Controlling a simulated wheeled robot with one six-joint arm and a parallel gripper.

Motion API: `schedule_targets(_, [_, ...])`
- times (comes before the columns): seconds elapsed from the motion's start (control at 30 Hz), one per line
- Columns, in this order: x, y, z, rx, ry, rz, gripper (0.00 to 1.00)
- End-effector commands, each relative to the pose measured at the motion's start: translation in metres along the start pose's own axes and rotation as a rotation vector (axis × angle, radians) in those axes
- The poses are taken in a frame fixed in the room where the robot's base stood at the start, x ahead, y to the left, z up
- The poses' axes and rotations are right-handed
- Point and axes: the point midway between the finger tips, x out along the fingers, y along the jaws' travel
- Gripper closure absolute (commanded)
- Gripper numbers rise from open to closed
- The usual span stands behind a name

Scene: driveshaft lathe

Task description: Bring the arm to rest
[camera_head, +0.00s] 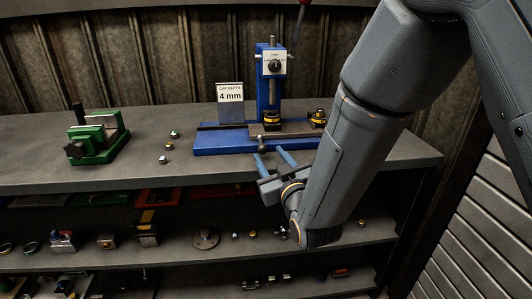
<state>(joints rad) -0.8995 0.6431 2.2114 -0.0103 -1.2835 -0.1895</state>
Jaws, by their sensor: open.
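My gripper (275,159) is open, its two blue fingers pointing up and left in front of the bench's front edge. Nothing shows between the fingers. My arm (355,145) reaches down from the upper right, bends at the wrist near the lower middle and hides part of the bench's right side. The fingertips appear close to the front of a blue press fixture (268,95); I cannot tell the exact gap. A small round ball-like end (261,148) shows just above the fingertips.
The grey bench top (60,165) carries a green vise (96,140), several small metal parts (167,147) and a sign reading "CAP DEPTH 4 mm" (230,93). A shelf (180,257) below holds several parts. A corrugated wall stands behind. The bench's front left is clear.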

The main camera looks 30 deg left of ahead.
Motion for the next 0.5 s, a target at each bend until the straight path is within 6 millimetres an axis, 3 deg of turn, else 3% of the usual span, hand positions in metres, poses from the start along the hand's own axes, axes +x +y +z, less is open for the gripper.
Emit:
schedule_targets(0.2, [-0.020, 0.000, 0.000, 0.000, 0.001, 0.001, 0.57])
schedule_targets(0.5, [-0.022, 0.000, 0.000, 0.000, 0.001, 0.001, 0.57])
